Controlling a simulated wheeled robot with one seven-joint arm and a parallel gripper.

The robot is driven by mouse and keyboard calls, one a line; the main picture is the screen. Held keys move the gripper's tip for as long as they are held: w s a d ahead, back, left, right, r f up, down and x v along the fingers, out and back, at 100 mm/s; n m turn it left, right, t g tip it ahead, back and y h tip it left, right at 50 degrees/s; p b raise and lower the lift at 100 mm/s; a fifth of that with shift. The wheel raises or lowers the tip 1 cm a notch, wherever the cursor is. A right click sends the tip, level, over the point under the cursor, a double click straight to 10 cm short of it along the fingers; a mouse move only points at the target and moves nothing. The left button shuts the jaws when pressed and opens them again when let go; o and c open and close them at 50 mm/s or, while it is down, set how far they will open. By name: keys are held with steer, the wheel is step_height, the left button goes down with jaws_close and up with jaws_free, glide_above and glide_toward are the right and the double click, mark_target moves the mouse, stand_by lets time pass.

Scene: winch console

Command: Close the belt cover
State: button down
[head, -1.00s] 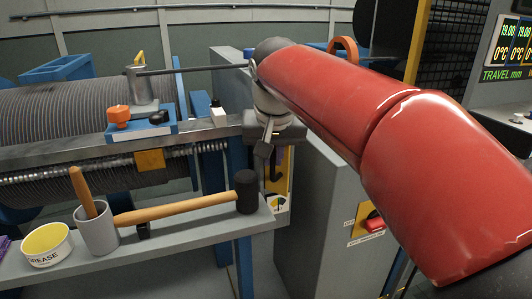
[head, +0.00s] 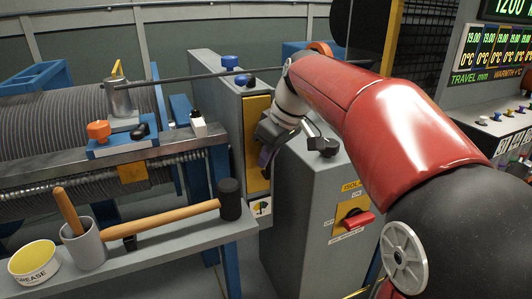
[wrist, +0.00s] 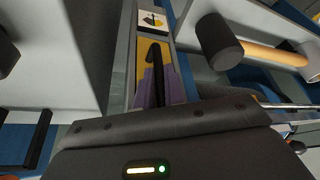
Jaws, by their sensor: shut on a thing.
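The belt cover looks to be the yellow panel (head: 257,112) on the narrow grey housing left of the isolator cabinet. It also shows in the wrist view (wrist: 143,52), with a black handle (wrist: 154,54) standing out from it. My gripper (head: 265,158) is at the panel's front. In the wrist view its purple-padded fingers (wrist: 156,82) are shut on the black handle. My gripper hides part of the panel in the head view. I cannot tell how far the cover stands open.
A grey cabinet with a red isolator switch (head: 356,219) stands close on the right. On the left, a shelf (head: 195,237) holds a mallet (head: 228,198), a grey cup (head: 85,247) and a grease tub (head: 36,262). A long thin rod (head: 200,77) crosses above the housing.

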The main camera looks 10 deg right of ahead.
steer(key=shift+w+n, duration=0.2)
steer(key=shift+n, duration=0.2)
steer(key=c, duration=1.5)
jaws_free()
steer(key=shift+d+r, duration=0.1)
steer(key=shift+r, duration=0.05)
steer(key=v, duration=0.7)
steer(key=shift+r+p, duration=0.3)
steer(key=shift+p, duration=0.15)
steer(key=shift+s+d, duration=0.1)
